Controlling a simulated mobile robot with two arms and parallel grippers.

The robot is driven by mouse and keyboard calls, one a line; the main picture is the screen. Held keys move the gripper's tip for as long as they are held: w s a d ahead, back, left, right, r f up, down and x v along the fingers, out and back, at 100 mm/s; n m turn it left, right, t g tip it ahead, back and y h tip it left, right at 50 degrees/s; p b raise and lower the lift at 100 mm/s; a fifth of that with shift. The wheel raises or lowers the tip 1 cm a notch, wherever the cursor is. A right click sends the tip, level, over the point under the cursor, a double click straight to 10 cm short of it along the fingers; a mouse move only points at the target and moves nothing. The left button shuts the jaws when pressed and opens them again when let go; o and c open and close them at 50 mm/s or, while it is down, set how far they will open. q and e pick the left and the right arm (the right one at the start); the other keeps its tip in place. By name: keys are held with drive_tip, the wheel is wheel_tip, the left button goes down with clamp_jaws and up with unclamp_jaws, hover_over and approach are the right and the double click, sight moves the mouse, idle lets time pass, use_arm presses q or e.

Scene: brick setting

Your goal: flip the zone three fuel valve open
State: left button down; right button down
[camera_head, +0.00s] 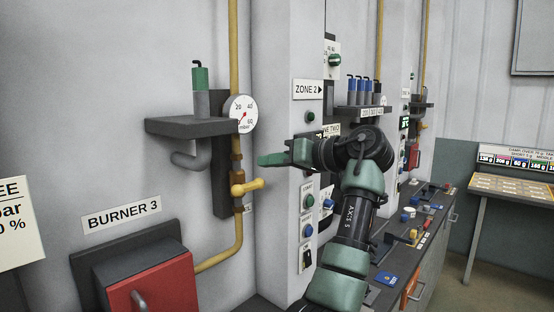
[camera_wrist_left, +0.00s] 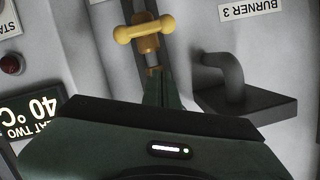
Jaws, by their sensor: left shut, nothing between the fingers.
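The yellow fuel valve (camera_head: 247,187) sits on the yellow pipe above and to the right of the "BURNER 3" sign. Its bar handle lies crosswise to the vertical pipe, with rounded ends. It also shows at the top of the left wrist view (camera_wrist_left: 143,29), beyond the fingertips. My left gripper (camera_head: 262,160) is green, shut and empty, pointing left in front of the pipe, a little above the valve in the picture. Its fingers show in the left wrist view (camera_wrist_left: 157,80); no contact with the handle is visible. My right gripper is not in view.
A pressure gauge (camera_head: 243,113) and a dark shelf (camera_head: 190,127) with a green-topped cylinder (camera_head: 200,80) are above the valve. A red burner box (camera_head: 150,285) is below left. The panel column (camera_head: 285,230) stands close right. A control bench (camera_head: 430,235) is farther right.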

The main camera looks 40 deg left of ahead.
use_arm(q)
drive_tip(key=p, duration=0.2)
hover_over(249, 187)
drive_tip(key=f, duration=0.2)
drive_tip(key=s+f, duration=0.1)
drive_tip(key=d+f, duration=0.1)
drive_tip(key=f, duration=0.1)
drive_tip(key=shift+s+p, duration=0.25)
drive_tip(key=shift+p, duration=0.15)
